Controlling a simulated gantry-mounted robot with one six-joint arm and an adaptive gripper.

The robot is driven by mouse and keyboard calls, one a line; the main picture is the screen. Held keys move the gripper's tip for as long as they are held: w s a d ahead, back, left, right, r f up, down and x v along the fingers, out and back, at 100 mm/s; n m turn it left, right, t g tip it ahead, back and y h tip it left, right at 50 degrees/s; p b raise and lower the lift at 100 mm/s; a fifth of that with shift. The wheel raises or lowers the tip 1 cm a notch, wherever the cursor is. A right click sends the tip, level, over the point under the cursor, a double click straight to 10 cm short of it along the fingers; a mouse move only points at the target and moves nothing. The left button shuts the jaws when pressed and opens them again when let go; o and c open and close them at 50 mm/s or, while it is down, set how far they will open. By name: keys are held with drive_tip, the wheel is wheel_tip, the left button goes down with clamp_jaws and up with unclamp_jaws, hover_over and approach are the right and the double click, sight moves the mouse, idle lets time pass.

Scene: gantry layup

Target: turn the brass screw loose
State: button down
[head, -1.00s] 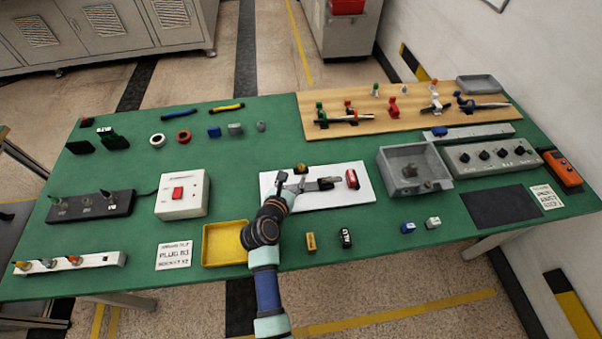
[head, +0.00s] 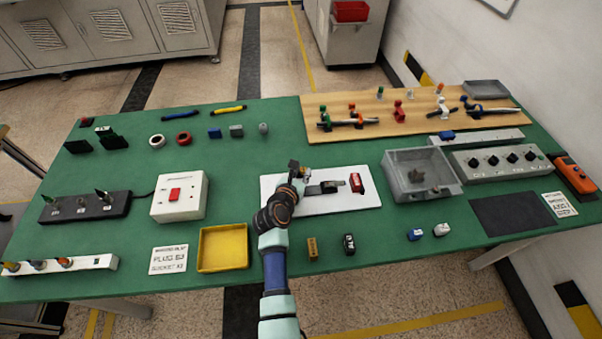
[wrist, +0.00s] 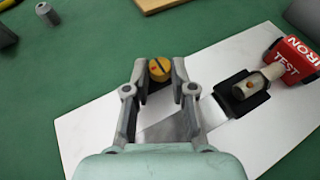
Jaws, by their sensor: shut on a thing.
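The brass screw (wrist: 159,69) has a round head with a dark slot. It is at the far edge of a white board (wrist: 90,135). My gripper (wrist: 161,88) is shut on it, one finger on each side of the head. In the head view my gripper (head: 297,170) is at the board's upper left, and the screw (head: 307,169) is partly hidden by it. The screw's shaft is not visible. The white board also shows in the head view (head: 310,206).
A dark holder with a pale cylinder (wrist: 249,86) and a red block marked IRON TEST (wrist: 291,61) stand right of my gripper. A yellow tray (head: 223,249) is at the lower left, a grey box (head: 421,177) at the right.

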drive_tip(key=shift+r+p, duration=0.15)
drive_tip(key=shift+p, duration=0.45)
